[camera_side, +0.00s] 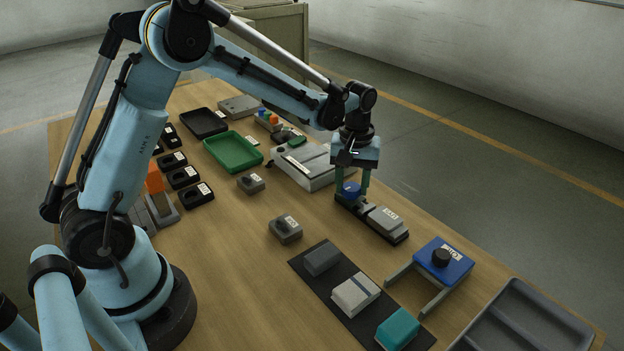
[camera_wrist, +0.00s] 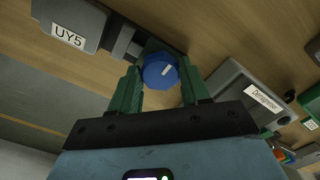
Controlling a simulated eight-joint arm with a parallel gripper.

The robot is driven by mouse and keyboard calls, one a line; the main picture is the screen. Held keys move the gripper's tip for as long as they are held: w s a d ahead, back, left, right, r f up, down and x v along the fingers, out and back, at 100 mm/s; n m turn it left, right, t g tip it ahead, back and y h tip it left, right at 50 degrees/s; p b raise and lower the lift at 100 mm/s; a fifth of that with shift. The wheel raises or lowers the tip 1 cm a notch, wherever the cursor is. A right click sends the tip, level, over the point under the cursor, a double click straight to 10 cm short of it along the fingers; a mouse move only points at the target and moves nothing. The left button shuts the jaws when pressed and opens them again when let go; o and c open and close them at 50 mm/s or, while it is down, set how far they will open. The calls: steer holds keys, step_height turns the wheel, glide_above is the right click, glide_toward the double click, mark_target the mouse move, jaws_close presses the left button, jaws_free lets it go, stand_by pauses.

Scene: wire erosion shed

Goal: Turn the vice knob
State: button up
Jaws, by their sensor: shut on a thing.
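The vice knob (camera_side: 350,188) is round and blue, at the near-arm end of a low dark vice (camera_side: 398,236). The vice carries a grey block (camera_side: 385,219), which in the wrist view is labelled UY5 (camera_wrist: 70,38). My gripper (camera_side: 354,191) points down over the knob, with one green finger on each side. It is shut on the knob; the wrist view also shows my gripper (camera_wrist: 159,68) around it. The knob's lower part is hidden.
A grey machine-like box (camera_side: 308,165) stands close behind the vice. A blue fixture with a black knob (camera_side: 441,262) and a grey divided tray (camera_side: 520,320) lie toward the front right. A dark mat (camera_side: 327,290) holds several blocks. A green tray (camera_side: 232,152) sits farther back.

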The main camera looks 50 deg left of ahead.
mark_target(351, 187)
steer(key=shift+n, duration=0.3)
stand_by(0.4)
steer(key=o, duration=1.1)
steer(key=shift+c, duration=0.2)
steer(key=shift+r, duration=0.1)
step_height(351, 187, up, 12)
steer(key=s+d+f+m+t, duration=0.1)
steer(key=s+m+t, duration=0.6)
steer(key=s, duration=0.9)
steer(key=shift+s+f+m, duration=0.2)
steer(key=shift+s+m, duration=0.05)
steer(key=shift+m, duration=0.85)
